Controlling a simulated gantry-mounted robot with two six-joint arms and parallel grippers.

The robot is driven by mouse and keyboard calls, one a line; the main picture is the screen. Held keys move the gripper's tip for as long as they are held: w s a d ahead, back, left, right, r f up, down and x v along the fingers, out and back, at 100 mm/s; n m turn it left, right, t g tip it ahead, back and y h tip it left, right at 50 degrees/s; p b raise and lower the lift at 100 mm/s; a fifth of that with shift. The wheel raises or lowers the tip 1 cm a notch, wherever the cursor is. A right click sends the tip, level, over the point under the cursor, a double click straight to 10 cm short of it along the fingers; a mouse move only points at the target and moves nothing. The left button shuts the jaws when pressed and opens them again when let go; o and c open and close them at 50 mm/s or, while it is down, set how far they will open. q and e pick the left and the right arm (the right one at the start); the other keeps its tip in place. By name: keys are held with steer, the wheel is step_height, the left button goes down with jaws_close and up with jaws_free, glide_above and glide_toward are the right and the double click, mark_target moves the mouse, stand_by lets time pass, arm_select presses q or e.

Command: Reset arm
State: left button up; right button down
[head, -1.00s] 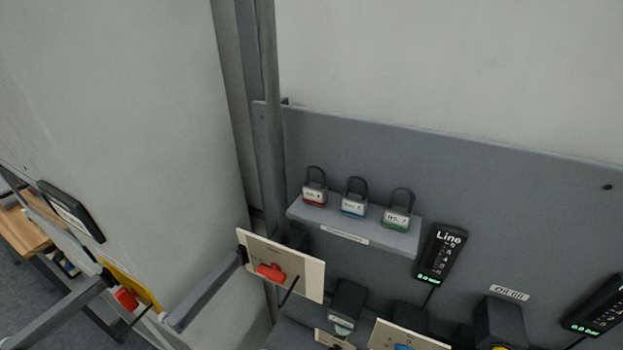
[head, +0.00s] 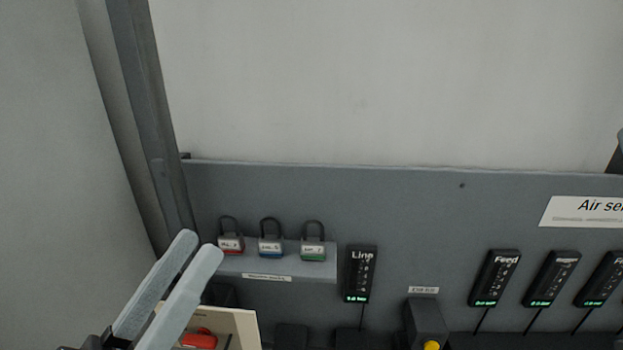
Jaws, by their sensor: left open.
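My left gripper (head: 196,248) is in the lower left of the head view. Its two long grey fingers point up and to the right, with a gap between them and nothing held. They stand in front of a cream plate (head: 240,325) with a red handle (head: 199,340), and hide part of it. I cannot tell whether they touch the plate. My right gripper does not show.
A grey panel (head: 420,205) carries a small shelf (head: 318,268) with a red padlock (head: 231,243), a blue padlock (head: 270,245) and a green padlock (head: 313,248). A Line display (head: 358,275) and a Feed display (head: 495,278) hang to the right. The wall above is bare.

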arm_select(q)
steer(key=s+r+m+t+y, duration=0.1)
steer(key=s+r+t+y, duration=0.2)
steer(key=r, duration=0.6)
steer(key=a+r+n+t+y, duration=0.2)
steer(key=a+n+t+y, duration=0.1)
steer(key=a+y, duration=0.45)
step_height(320, 180, up, 20)
steer(key=d+p, duration=0.1)
steer(key=p, duration=1.9)
steer(key=shift+d, duration=0.15)
